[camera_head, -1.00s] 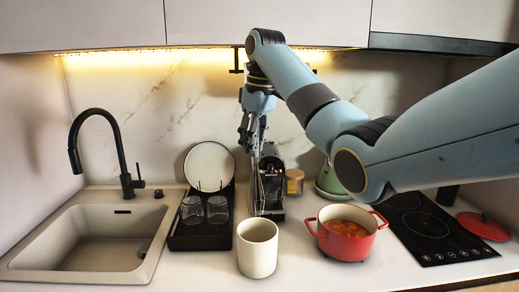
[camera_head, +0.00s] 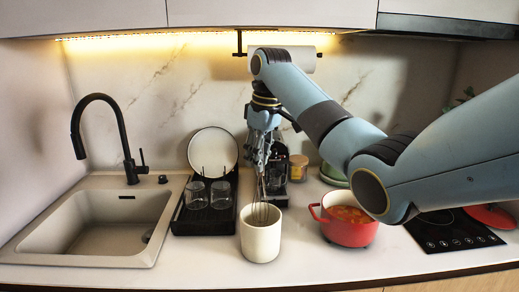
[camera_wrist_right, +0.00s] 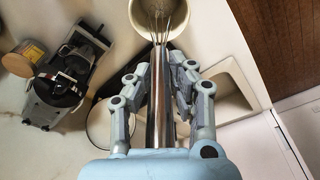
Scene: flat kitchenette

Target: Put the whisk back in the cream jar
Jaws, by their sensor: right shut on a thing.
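The cream jar (camera_head: 260,243) stands upright on the counter right of the dish rack. The whisk (camera_head: 261,190) hangs from my right gripper (camera_head: 259,150), wires down, with its lower end at the jar's mouth. In the right wrist view my right gripper (camera_wrist_right: 160,100) is shut on the whisk's metal handle (camera_wrist_right: 157,122). There the wires (camera_wrist_right: 160,20) reach over the opening of the jar (camera_wrist_right: 138,38). How deep the wires sit in the jar is hard to tell. My left gripper is not in view.
A red pot (camera_head: 347,231) with food stands right of the jar, near the black hob (camera_head: 450,235). A black dish rack (camera_head: 188,222) with glasses and a plate stands left, beside the sink (camera_head: 95,225). A dark coffee machine (camera_head: 279,185) stands behind the jar.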

